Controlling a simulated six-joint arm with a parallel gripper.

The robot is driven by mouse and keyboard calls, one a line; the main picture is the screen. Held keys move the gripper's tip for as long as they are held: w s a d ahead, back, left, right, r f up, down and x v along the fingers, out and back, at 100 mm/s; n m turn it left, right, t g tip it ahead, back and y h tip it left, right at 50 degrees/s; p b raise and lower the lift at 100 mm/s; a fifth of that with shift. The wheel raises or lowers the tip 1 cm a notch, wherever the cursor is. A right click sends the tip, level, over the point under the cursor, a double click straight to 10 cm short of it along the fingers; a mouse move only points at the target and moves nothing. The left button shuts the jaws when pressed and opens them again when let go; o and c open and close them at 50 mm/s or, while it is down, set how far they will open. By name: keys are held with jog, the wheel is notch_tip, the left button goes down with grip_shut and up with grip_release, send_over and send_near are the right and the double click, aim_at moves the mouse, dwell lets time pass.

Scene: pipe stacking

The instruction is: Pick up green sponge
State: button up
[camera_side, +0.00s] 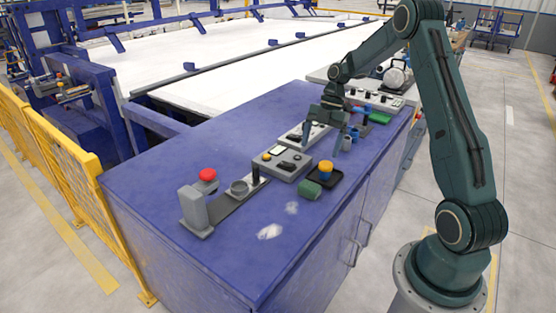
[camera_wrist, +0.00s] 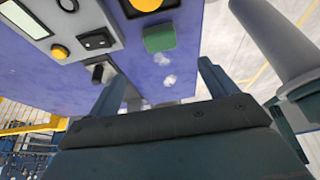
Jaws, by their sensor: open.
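A small green sponge (camera_side: 310,190) lies on the blue cabinet top, beside the near end of a black tray, in the side view. It also shows in the wrist view (camera_wrist: 160,38), above and between my gripper's fingers. My gripper (camera_side: 323,140) is open and empty, pointing down above the cabinet top, farther back than the sponge. In the wrist view its two fingers (camera_wrist: 168,82) are spread wide with nothing between them. The sponge is clear of the fingers.
The black tray (camera_side: 334,184) holds a yellow and blue piece (camera_side: 325,169). A grey control box (camera_side: 282,164) stands left of it. A red button (camera_side: 208,175) and grey pipe fixtures stand toward the near left. The near cabinet top (camera_side: 260,265) is mostly clear.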

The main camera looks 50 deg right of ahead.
send_near(310, 185)
jog(key=shift+x, duration=2.45)
jog(key=shift+w+a+f, duration=0.1)
jog(key=shift+f, duration=0.05)
jog(key=shift+x, duration=2.45)
jog(key=c, duration=1.1)
